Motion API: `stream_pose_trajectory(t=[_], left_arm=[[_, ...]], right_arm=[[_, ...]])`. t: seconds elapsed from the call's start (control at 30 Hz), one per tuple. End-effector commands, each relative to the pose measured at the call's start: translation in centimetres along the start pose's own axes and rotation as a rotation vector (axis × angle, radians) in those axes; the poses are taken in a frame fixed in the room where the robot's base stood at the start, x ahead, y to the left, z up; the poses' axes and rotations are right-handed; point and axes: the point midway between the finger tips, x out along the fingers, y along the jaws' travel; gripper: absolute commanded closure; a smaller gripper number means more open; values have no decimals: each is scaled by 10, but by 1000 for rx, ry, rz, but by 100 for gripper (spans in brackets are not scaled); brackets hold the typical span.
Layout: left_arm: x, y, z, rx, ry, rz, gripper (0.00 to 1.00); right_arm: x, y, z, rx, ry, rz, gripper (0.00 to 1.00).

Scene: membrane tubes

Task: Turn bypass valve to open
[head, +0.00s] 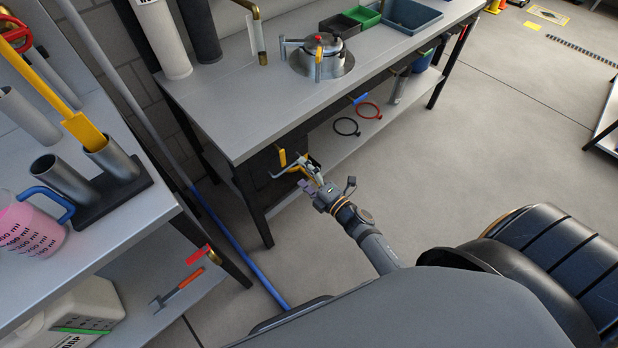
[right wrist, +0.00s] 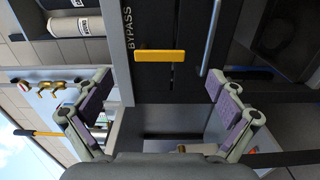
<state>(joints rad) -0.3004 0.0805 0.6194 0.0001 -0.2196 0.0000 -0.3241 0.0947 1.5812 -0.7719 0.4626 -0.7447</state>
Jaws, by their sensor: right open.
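The bypass valve shows in the right wrist view as a yellow lever handle (right wrist: 160,55) beside the white lettering BYPASS on a dark panel. The handle lies across the direction of the lettering. In the head view a yellow handle (head: 283,157) at the table's lower front appears to be the same one. My right gripper (head: 326,187) is open and empty in front of the panel. In the right wrist view its purple-padded fingers (right wrist: 162,101) stand wide apart, with the handle beyond them and between their lines, apparently untouched. My left gripper is not in view.
A metal table (head: 270,108) stands above the panel, bearing a round lidded vessel (head: 322,60). Black (head: 346,127) and red (head: 368,110) rings hang below its edge. A bench (head: 110,225) with tubes and a pink jug (head: 32,222) stands at left.

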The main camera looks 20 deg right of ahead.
Motion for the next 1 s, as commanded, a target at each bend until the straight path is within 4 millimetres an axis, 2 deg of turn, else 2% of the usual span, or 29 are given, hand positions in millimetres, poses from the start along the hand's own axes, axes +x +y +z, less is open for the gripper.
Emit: stream_pose_trajectory(t=[0.1, 0.23, 0.83, 0.93, 0.97, 1.0], left_arm=[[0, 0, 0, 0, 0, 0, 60], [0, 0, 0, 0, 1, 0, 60], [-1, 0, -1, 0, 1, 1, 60], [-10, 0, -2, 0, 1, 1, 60], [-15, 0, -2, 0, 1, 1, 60], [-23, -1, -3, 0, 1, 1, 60]], right_arm=[[-23, -1, 0, 0, 1, -2, 5], [-36, 0, 0, 1, 1, 0, 5], [-40, -1, 1, 6, -3, -3, 5], [-46, -20, 10, 91, -49, -64, 5], [-50, -32, 15, 143, -79, -101, 5], [-59, -54, 22, 230, -131, -161, 5]])
